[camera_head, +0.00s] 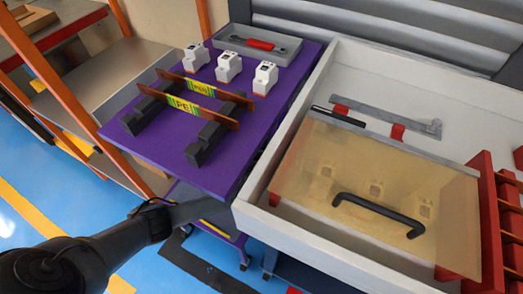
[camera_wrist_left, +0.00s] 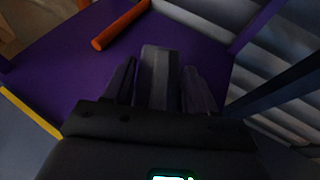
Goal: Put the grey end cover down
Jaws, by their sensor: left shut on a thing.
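The grey end cover (camera_wrist_left: 159,82) is a narrow dark-grey block in the left wrist view. It stands between the two dark fingers of my left gripper (camera_wrist_left: 159,66), which is shut on it. Below and beyond it is a purple surface (camera_wrist_left: 70,65); I cannot tell whether the cover touches it. In the head view my left arm comes in from the lower left and reaches towards the near edge of the purple table (camera_head: 225,175). My left fingers and the cover cannot be made out clearly there. My right gripper is in neither view.
An orange-red bar (camera_wrist_left: 120,25) lies beyond the cover. On the purple table are copper bars marked PE (camera_head: 188,105) on black supports (camera_head: 210,142), white terminal blocks (camera_head: 228,67) and a grey tray (camera_head: 258,43). A white-walled enclosure (camera_head: 310,238) with a clear, black-handled cover (camera_head: 380,212) is to the right.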

